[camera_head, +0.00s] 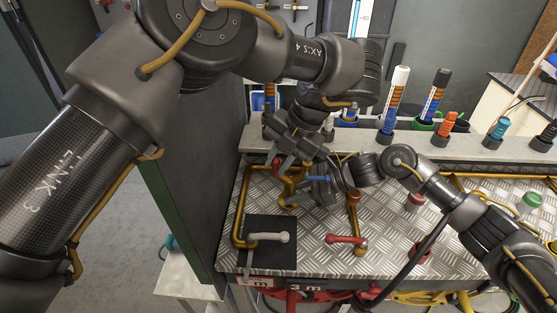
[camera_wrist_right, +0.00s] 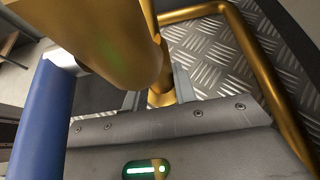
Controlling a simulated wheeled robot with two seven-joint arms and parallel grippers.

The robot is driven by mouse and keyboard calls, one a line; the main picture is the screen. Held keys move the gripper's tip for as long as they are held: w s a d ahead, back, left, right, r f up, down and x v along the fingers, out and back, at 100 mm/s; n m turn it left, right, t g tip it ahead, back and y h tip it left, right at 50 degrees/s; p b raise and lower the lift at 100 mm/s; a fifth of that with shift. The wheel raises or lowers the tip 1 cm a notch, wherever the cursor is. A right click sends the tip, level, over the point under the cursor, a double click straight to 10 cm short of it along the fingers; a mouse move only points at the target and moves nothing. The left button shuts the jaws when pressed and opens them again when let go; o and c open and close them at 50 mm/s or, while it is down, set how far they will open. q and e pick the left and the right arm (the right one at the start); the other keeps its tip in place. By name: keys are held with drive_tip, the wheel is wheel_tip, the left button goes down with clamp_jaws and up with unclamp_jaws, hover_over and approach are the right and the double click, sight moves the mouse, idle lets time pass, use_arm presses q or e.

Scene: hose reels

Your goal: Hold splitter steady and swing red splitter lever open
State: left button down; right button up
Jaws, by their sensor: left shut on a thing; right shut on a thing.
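The brass splitter (camera_head: 288,187) stands on the metal plate bench, partly hidden by my grippers. Its red lever (camera_head: 276,167) shows as a small red patch under my left gripper (camera_head: 287,163), which is shut on it from above; the grip itself is mostly hidden. A blue lever (camera_head: 317,178) is beside my right gripper (camera_head: 308,190). In the right wrist view my right gripper (camera_wrist_right: 160,98) is shut on a brass pipe of the splitter (camera_wrist_right: 162,92), with the brass body (camera_wrist_right: 110,35) and blue lever (camera_wrist_right: 45,115) close in front.
A white-handled valve (camera_head: 268,237) over a dark mat (camera_head: 270,258) and a red-handled valve (camera_head: 345,239) are at the bench front. Upright tools (camera_head: 393,105) stand along the back ledge. A dark panel (camera_head: 190,160) rises at the left. Hoses hang below the front edge.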

use_arm(q)
drive_tip(key=c, duration=1.3)
unclamp_jaws()
drive_tip(key=shift+o, duration=0.2)
drive_tip(key=shift+a, duration=0.1)
